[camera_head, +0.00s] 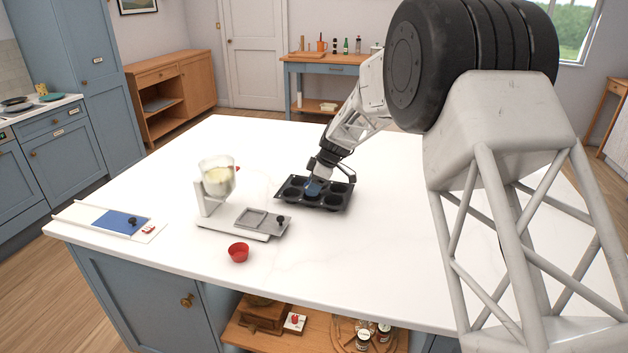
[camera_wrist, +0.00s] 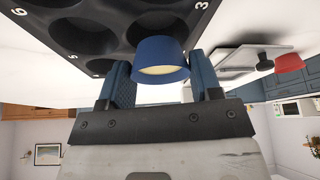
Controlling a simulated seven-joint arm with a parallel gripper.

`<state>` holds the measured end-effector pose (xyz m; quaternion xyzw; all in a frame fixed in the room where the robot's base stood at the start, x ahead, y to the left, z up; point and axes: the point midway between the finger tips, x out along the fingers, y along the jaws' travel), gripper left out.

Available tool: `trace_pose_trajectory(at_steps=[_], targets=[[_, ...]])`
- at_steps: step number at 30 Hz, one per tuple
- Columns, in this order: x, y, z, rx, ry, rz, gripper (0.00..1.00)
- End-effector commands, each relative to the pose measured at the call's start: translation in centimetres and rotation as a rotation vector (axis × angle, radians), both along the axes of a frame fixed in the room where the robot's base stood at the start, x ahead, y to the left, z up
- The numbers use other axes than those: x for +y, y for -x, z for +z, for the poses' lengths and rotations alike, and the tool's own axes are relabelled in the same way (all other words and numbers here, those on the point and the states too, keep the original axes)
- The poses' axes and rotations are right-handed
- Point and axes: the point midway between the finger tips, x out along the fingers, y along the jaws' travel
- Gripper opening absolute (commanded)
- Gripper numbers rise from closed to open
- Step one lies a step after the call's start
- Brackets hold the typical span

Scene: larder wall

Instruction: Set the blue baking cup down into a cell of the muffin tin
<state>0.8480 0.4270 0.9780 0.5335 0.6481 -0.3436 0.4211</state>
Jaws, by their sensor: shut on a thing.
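The blue baking cup (camera_wrist: 158,52) is between the fingers of my gripper (camera_wrist: 162,82) in the wrist view, with a pale filling showing at its rim. My gripper is shut on it. In the head view the cup (camera_head: 313,187) appears over the middle of the dark muffin tin (camera_head: 340,207), and my gripper (camera_head: 315,182) partly covers it. The tin (camera_wrist: 117,52) also shows in the wrist view, with numbered round cells that look empty where visible. I cannot tell whether the cup's base is above a cell or inside it.
A white dispenser with a glass bowl (camera_head: 217,176) and a grey platform (camera_head: 262,221) stands left of the tin. A red cup (camera_head: 238,252) sits in front of it. A white board with a blue panel (camera_head: 122,221) lies at the far left. The counter right of the tin is clear.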

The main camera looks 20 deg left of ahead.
Motion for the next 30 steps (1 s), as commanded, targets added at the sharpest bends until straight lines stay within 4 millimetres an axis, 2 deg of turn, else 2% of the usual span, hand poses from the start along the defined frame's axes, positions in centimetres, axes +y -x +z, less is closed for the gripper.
trace_pose_trajectory(at_steps=[18, 30], targets=[[-0.1, 0.1, -3.7, 0.005, 0.003, 0.000, 0.31], [-0.2, 0.4, -4.7, 0.012, 0.007, 0.000, 0.32]])
